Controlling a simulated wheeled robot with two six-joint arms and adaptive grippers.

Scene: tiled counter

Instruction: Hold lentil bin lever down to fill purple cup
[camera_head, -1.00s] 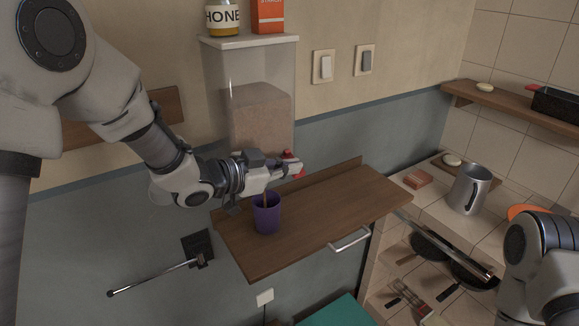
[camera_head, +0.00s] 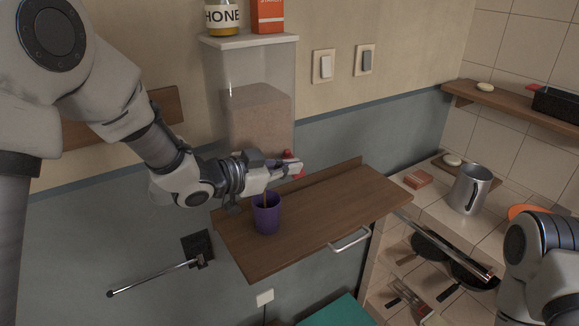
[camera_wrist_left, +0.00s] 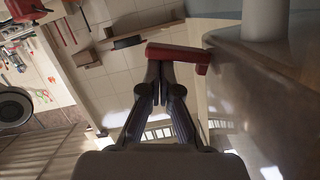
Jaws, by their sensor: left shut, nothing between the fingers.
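The clear lentil bin (camera_head: 256,110) is mounted on the wall, with brown lentils in its lower part. Its red lever (camera_head: 289,157) shows just past my left gripper (camera_head: 294,168). In the left wrist view the red lever (camera_wrist_left: 178,53) lies across the tips of my left gripper (camera_wrist_left: 160,85), which is shut with nothing between its fingers. The fingertips look to be touching the lever or very near it. The purple cup (camera_head: 267,214) stands upright on the wooden shelf below the bin, with a thin brown stream at its mouth. My right gripper is not in view.
The wooden shelf (camera_head: 330,215) is clear to the right of the cup. A metal mug (camera_head: 470,189) and a pinkish block (camera_head: 417,179) stand on the tiled counter. A honey jar (camera_head: 222,17) and an orange box (camera_head: 268,16) sit on the bin's lid.

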